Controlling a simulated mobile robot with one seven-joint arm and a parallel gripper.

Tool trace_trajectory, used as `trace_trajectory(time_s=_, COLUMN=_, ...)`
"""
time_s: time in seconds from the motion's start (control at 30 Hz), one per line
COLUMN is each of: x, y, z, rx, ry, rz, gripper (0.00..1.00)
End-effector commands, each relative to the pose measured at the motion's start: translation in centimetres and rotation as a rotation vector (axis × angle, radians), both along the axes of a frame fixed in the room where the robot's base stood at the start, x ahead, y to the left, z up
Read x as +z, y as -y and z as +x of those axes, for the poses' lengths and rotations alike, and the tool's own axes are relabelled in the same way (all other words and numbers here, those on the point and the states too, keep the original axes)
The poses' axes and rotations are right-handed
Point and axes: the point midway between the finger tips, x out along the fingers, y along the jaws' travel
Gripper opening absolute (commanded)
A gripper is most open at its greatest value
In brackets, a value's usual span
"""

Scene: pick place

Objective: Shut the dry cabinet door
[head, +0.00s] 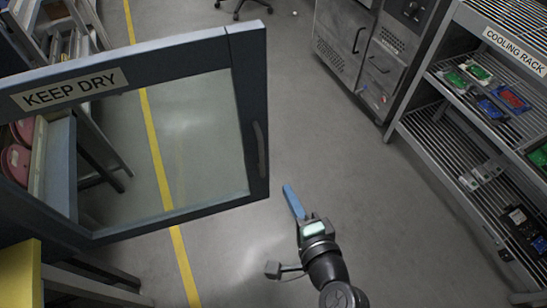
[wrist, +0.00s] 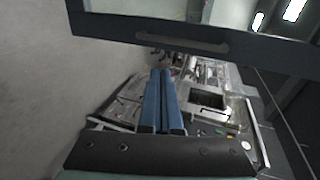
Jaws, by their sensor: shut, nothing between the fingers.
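The dry cabinet door (head: 255,105) stands swung open at the left in the head view. It has a dark frame, a clear pane and a "KEEP DRY" label (head: 70,90). Its dark vertical handle (head: 259,149) is near the free right edge. My gripper (head: 288,188) is to the right of the door's lower free corner, apart from it in the picture. Its blue fingers are together and empty. In the wrist view the fingers (wrist: 162,75) point toward the door frame (wrist: 270,48) and handle (wrist: 182,42) crossing the top. Most of the cabinet body is out of view.
A cooling rack (head: 470,130) with boards on its shelves stands at the right. A grey metal oven-like unit (head: 350,45) is at the back. Grey floor with a yellow line (head: 155,150) lies between. The floor right of the door is clear.

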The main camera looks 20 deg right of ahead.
Motion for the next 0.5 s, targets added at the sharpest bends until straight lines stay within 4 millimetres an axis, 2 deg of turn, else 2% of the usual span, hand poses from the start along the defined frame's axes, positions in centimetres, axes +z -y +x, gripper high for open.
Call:
trace_trajectory(time_s=0.4, x=-2.3, y=0.4, z=8.0, rx=0.004, ry=0.002, rz=-0.004, gripper=0.0)
trace_trajectory(time_s=0.5, x=-2.1, y=0.6, z=9.5, rx=0.003, ry=0.004, rz=-0.003, gripper=0.0)
